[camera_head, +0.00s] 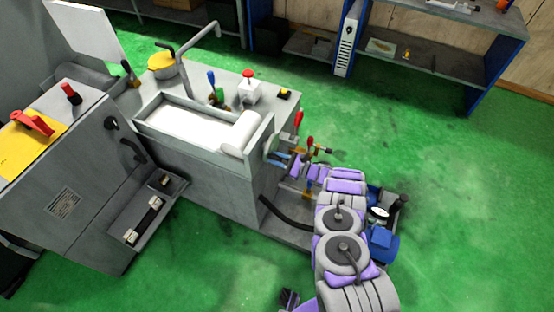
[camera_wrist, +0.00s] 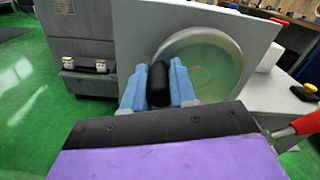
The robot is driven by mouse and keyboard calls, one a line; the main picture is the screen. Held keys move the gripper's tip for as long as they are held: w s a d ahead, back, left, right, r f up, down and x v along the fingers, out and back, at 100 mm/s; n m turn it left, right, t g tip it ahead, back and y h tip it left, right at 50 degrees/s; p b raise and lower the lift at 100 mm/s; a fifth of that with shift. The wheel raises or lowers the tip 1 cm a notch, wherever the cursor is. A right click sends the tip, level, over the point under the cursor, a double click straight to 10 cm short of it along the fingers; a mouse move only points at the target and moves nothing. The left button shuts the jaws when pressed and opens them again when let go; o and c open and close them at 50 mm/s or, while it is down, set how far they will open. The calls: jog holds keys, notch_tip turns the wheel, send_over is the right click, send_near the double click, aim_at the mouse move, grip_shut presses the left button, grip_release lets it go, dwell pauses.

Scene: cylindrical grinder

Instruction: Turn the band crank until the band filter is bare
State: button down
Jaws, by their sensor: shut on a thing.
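The band filter (camera_head: 188,126) is a white sheet in a grey tray on top of the machine, with a white roll (camera_head: 241,132) at its right end. No dirt shows on the sheet at this size. The band crank is a pale round disc (camera_wrist: 212,58) on the tray's end plate, with a black handle (camera_wrist: 158,84). My gripper (camera_wrist: 159,82) has its blue fingers on both sides of this handle, shut on it. In the head view my gripper (camera_head: 279,158) is at the tray's right end, and the handle is hidden there.
A blue motor (camera_head: 380,243) with a gauge is beside my arm. A black hose (camera_head: 286,214) runs low along the machine. Green floor is free at right.

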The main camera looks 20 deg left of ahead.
jog(key=shift+s+a+f+n+b, duration=0.15)
jog(key=shift+f+n+b, duration=1.05)
jog(key=shift+b, duration=2)
jog(key=n+b, duration=0.1)
jog(key=b, duration=0.2)
jog(key=shift+n, duration=0.3)
jog(key=shift+n+b, duration=0.4)
jog(key=shift+b, duration=0.85)
jog(key=shift+r, duration=0.1)
jog(key=c, duration=0.9)
grip_release()
